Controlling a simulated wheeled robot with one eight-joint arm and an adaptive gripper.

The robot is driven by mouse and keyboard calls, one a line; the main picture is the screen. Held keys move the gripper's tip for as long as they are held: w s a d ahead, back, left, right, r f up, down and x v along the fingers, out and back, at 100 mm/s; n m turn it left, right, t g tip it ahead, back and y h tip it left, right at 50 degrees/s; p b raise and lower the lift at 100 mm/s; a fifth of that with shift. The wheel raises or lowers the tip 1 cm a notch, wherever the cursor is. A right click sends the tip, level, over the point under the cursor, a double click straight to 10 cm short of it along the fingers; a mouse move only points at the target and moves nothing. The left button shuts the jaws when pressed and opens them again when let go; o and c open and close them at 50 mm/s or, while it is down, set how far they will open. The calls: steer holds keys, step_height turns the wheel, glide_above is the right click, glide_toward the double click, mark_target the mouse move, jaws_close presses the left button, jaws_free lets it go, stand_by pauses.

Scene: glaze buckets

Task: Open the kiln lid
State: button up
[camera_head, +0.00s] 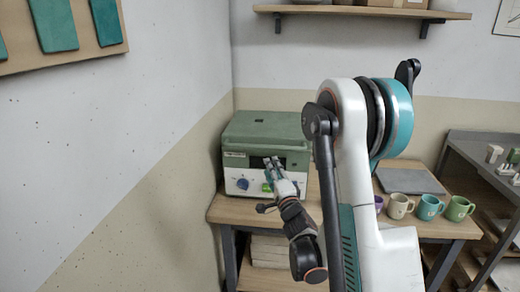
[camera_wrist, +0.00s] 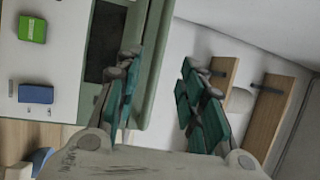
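The kiln (camera_head: 240,160) is a green and white box on the wooden table, with a blue knob, a green button and a dark front window. Its green lid (camera_head: 265,127) lies flat and shut on top. In the wrist view the kiln front (camera_wrist: 60,65) appears turned on its side at the left, with the lid edge (camera_wrist: 158,65) beside the window. My gripper (camera_head: 272,168) is at the kiln's front, near the window. In the wrist view its fingers (camera_wrist: 160,85) are spread apart with nothing held between them. Whether a finger touches the kiln cannot be told.
Several mugs (camera_head: 429,207) and a grey slab (camera_head: 408,181) are on the table (camera_head: 340,222) to the right, partly behind my arm. A wall shelf (camera_head: 361,12) is above. A grey shelving unit (camera_head: 485,160) stands at the right. The left wall is close to the kiln.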

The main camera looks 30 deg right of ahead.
mark_target(262, 147)
steer(key=p+x, duration=0.2)
steer(key=p, duration=0.1)
steer(key=p+x, duration=0.6)
steer(key=shift+r, duration=0.25)
steer(key=shift+x, duration=2.6)
steer(key=shift+f, duration=0.2)
steer(key=shift+c, duration=0.5)
jaws_close()
